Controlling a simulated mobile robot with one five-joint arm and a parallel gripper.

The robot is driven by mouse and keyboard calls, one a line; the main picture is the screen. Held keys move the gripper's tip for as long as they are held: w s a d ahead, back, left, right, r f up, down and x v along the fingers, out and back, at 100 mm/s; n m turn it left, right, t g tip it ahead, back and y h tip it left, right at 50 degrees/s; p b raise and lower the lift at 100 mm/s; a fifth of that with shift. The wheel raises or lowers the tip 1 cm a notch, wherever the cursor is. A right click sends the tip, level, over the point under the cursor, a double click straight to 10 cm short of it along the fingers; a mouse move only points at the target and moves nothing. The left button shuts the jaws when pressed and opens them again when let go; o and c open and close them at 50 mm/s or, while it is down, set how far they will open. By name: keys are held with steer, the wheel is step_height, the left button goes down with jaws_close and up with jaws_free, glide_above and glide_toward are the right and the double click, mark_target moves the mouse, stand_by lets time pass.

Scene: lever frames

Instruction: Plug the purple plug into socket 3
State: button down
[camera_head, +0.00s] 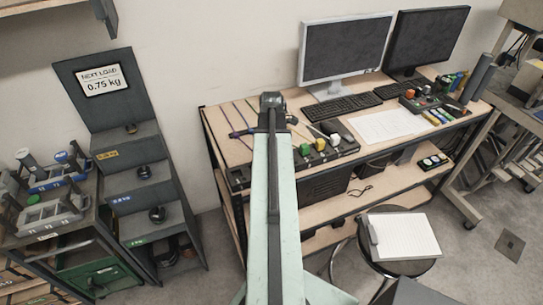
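My gripper (272,99) is at the far end of my pale green arm, above the back left part of the wooden desk (222,119). It is small and dark, and I cannot see whether its fingers are apart or hold anything. A thin cable with a purplish end, seemingly the purple plug (238,134), lies on the desk left of my gripper. A dark socket strip (343,150) runs along the desk's front edge, partly hidden by my arm. A green plug (304,149), a yellow plug (320,144) and a white plug (334,139) stand on it. Socket numbers are unreadable.
Two monitors (345,50), keyboards (343,106) and paper (387,126) occupy the desk's right side. A round stool (395,267) with a pad stands in front. A stepped rack (140,175) with dark weights is at left. Bare floor lies between the rack and the desk.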

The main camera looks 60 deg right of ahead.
steer(key=c, duration=1.1)
jaws_free()
steer(key=shift+o, duration=0.2)
steer(key=o, duration=0.4)
steer(key=shift+r, duration=0.1)
step_height(320, 180, up, 7)
steer(key=p, duration=0.7)
